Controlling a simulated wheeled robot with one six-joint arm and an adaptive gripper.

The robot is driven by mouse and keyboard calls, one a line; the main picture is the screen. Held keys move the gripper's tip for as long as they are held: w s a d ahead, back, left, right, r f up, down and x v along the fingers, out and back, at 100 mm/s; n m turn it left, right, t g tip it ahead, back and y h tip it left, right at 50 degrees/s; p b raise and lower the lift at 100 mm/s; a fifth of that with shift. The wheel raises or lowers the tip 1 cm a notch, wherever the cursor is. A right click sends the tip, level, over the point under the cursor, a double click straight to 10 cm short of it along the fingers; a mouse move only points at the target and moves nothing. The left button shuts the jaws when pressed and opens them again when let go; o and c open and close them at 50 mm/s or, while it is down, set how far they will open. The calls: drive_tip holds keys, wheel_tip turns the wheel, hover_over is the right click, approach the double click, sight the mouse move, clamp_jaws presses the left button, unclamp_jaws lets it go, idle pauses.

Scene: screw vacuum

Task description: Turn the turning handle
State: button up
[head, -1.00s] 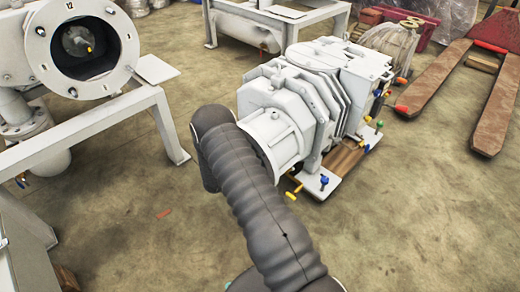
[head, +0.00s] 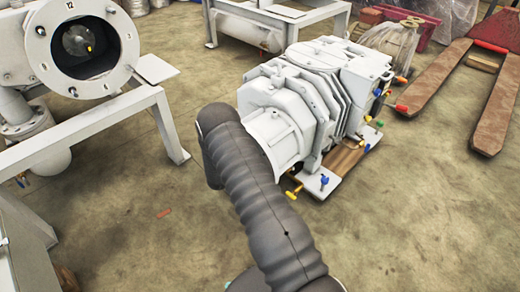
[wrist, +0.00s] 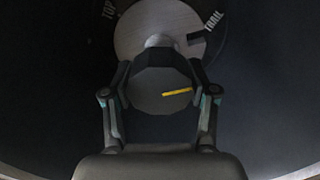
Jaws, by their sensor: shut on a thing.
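In the wrist view, the turning handle (wrist: 150,104) is a round knob with a dark faceted rim, a grey face and a yellow pointer line to the right of its middle. My gripper (wrist: 160,80) is shut on it, one finger on its left side and one on its right. In the head view my gripper and the handle are hidden; only my dark arm shows.
The handle sits inside a dark round recess (wrist: 265,90). In the head view a white pump (head: 290,105) stands beyond my arm. A round flange marked 12 (head: 128,35) is at upper left on a white frame (head: 165,120). A pallet truck (head: 480,100) is at right. The floor between is mostly clear.

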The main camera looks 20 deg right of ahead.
drive_tip(key=shift+n, duration=0.3)
drive_tip(key=shift+f+n+b, duration=0.1)
drive_tip(key=shift+n+b, duration=0.6)
drive_tip(key=shift+n, duration=0.3)
drive_tip(key=n+b, duration=0.1)
drive_tip(key=n, duration=0.2)
drive_tip(key=shift+n, duration=0.3)
drive_tip(key=n, duration=0.3)
drive_tip(key=shift+n+b, duration=0.3)
drive_tip(key=shift+b, duration=0.1)
drive_tip(key=n, duration=0.3)
drive_tip(key=shift+s+d+n, duration=0.1)
drive_tip(key=shift+n, duration=0.2)
drive_tip(key=n, duration=0.6)
drive_tip(key=shift+p, duration=0.4)
drive_tip(key=n, duration=0.3)
drive_tip(key=shift+n+p, duration=0.3)
drive_tip(key=shift+n, duration=0.1)
drive_tip(key=shift+n+p, duration=0.3)
drive_tip(key=shift+n, duration=1.4)
